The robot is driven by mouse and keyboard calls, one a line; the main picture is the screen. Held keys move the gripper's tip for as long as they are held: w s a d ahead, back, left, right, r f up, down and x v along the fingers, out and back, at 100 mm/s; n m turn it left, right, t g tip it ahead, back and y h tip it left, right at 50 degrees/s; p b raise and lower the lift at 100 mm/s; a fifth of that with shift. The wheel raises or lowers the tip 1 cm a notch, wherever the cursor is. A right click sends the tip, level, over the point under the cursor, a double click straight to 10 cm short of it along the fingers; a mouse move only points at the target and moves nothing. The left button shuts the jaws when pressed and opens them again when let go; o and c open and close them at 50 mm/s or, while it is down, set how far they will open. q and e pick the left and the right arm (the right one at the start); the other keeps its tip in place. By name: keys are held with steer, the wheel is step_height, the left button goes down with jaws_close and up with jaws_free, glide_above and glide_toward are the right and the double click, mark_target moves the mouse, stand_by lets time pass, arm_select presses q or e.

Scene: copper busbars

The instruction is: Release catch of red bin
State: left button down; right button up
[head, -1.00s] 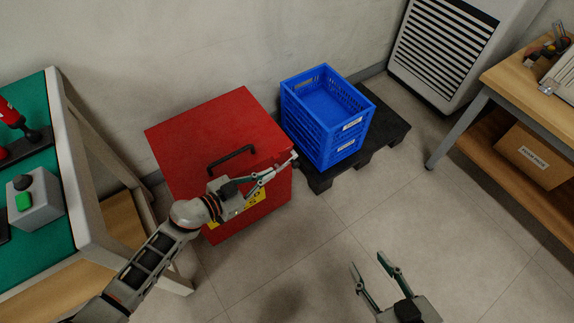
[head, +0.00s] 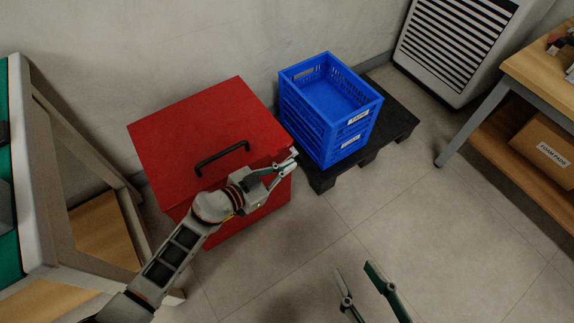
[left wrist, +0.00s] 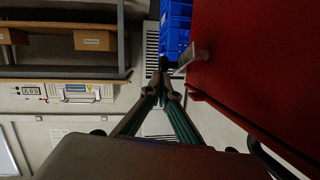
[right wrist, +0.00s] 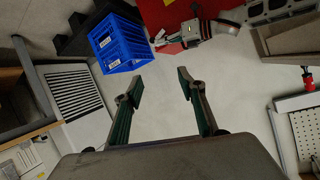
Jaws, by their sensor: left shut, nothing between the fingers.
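The red bin (head: 195,125) stands on the floor by the wall with its lid down and a black handle (head: 222,158) on top. A small pale metal tab, apparently the catch (left wrist: 190,58), sticks out from the bin's red side in the left wrist view. My left gripper (head: 291,160) is at the bin's front right edge, shut and empty. Its fingertips (left wrist: 165,75) are close beside the tab; whether they touch it I cannot tell. My right gripper (head: 354,268) is open and empty over bare floor; it also shows in the right wrist view (right wrist: 160,78).
Blue stacked crates (head: 330,110) stand on a black pallet (head: 393,122) just right of the bin. A workbench frame (head: 75,145) is close on the left. A wooden bench (head: 545,70) and a white louvred unit (head: 455,40) are at the right. The floor in front is clear.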

arm_select(q)
steer(key=shift+r, duration=0.1)
steer(key=shift+w+d+f+p, duration=0.5)
steer(key=shift+d+p, duration=0.15)
steer(key=shift+p, duration=0.55)
arm_select(e)
steer(key=shift+d+f+n+h, duration=0.15)
steer(key=shift+d+n, duration=0.25)
steer(key=shift+d, duration=0.25)
steer(key=shift+d+f+n+h, duration=0.15)
steer(key=shift+d+n, duration=0.25)
steer(key=shift+d, duration=0.2)
steer(key=shift+r, duration=0.1)
